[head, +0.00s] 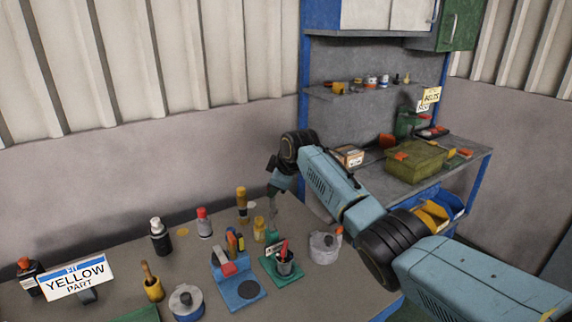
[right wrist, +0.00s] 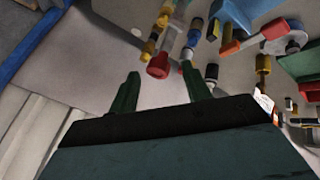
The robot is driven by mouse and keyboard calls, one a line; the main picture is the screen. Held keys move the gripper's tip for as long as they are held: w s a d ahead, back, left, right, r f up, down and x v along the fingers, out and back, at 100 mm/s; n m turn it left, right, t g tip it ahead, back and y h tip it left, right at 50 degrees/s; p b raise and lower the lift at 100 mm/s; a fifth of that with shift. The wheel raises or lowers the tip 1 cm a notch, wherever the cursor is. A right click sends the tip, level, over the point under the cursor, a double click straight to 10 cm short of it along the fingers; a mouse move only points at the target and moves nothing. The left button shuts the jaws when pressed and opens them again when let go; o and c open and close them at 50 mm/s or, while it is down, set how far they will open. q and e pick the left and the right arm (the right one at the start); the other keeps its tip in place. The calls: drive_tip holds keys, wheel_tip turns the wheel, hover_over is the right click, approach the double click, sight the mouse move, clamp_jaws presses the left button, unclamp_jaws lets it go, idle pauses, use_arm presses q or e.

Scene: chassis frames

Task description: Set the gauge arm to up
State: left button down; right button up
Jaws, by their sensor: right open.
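A blue base (head: 240,291) with a red-and-white lever-like piece (head: 228,268) and a dark round spot stands on the near table; it may be the gauge, but I cannot tell for certain. The lever-like piece appears to lie low and tilted. My right gripper (head: 274,190) points down above the back of the table, behind and above the blue base and apart from it. In the right wrist view its two dark green fingers (right wrist: 160,88) are apart with nothing held between them. My left gripper is out of view.
Close by stand a green base with a dark cup (head: 285,264), a grey pot (head: 323,248), a yellow bottle (head: 259,229), a red-capped bottle (head: 204,224) and a black bottle (head: 160,238). A shelved workbench (head: 455,165) stands behind right.

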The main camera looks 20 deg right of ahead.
drive_tip(key=v, duration=0.9)
drive_tip(key=shift+r+b, duration=0.35)
drive_tip(key=shift+s+d, duration=0.1)
